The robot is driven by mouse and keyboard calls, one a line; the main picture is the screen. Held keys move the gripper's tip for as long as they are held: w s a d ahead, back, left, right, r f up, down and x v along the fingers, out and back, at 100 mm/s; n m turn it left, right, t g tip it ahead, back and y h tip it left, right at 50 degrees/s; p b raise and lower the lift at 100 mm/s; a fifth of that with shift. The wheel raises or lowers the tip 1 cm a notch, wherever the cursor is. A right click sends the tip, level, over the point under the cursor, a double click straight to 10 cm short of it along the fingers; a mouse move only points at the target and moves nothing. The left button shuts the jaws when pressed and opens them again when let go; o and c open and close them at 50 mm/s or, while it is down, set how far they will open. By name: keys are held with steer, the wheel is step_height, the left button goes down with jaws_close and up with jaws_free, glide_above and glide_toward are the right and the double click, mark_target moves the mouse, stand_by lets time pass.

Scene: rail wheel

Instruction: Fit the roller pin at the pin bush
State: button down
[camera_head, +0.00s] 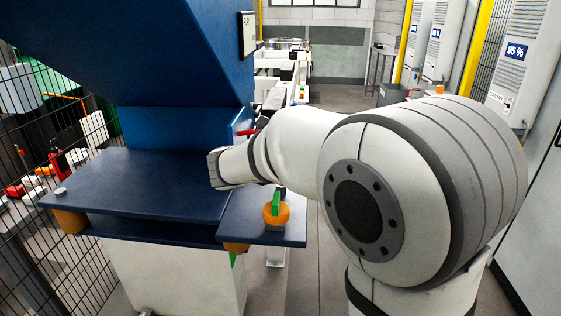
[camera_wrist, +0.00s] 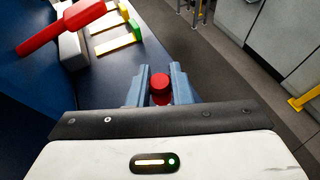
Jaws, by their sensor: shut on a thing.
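My gripper (camera_wrist: 160,72) is shut on a red round-ended piece (camera_wrist: 160,88), which I take to be the roller pin. Its end shows between the two blue-grey fingers, above the blue bench, and the rest of it is hidden. In the head view my arm reaches left over the blue bench, and its wrist hides the fingers and the held piece. I cannot make out a pin bush for certain in either view. An orange round piece with a green bar (camera_head: 277,212) sits at the bench's front right corner.
The blue bench (camera_head: 130,185) stands under a large blue machine housing (camera_head: 140,45).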

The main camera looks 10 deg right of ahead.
steer(key=shift+f+b, duration=1.35)
steer(key=shift+f, duration=0.4)
steer(key=c, duration=1.2)
jaws_free()
steer(key=shift+c, duration=0.2)
